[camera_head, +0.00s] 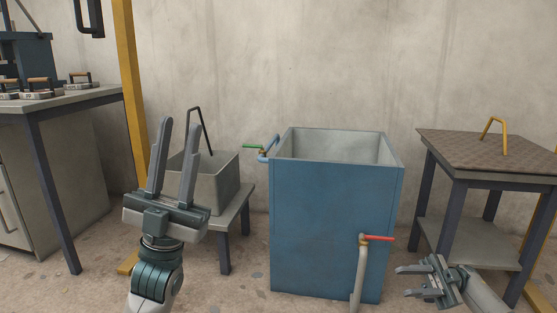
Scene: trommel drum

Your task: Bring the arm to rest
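My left gripper (175,165) points upward in front of the grey bin at the left. Its two long fingers are spread apart with nothing between them. My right gripper (418,276) is low at the right, in front of the table with the brown top. Its fingers point left and show a gap with nothing in it. Both grippers are apart from the blue tank (325,232) that stands between them.
A grey bin (224,185) sits on a low stand. The tank has a green-handled tap (253,147) and a red-handled valve (377,238). A workbench (70,101) stands left, a brown-topped table (450,150) right. A yellow post (130,70) rises behind my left gripper.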

